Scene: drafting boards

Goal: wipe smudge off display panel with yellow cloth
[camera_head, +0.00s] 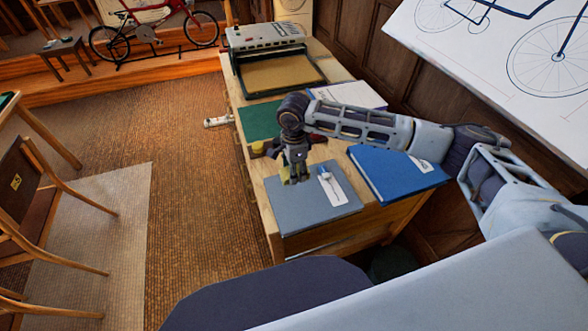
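My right arm reaches in from the right. Its gripper (295,177) points down over a grey-blue flat folder or panel (300,212) on the wooden desk. A small yellowish patch (283,174) shows at the gripper's left side; I cannot tell whether it is the cloth or whether it is held. The finger gap is too small to read. Another small yellow thing (258,148) is on the desk just behind the gripper, partly hidden. I cannot clearly make out a display panel or a smudge. My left gripper is out of view.
A blue binder (392,173) lies to the right on the desk. A green sheet (260,121) and a machine with a tan bed (280,74) are farther back. A tilted drawing board (500,45) stands at upper right. Chairs (45,205) are left; carpeted floor (190,160) between is clear.

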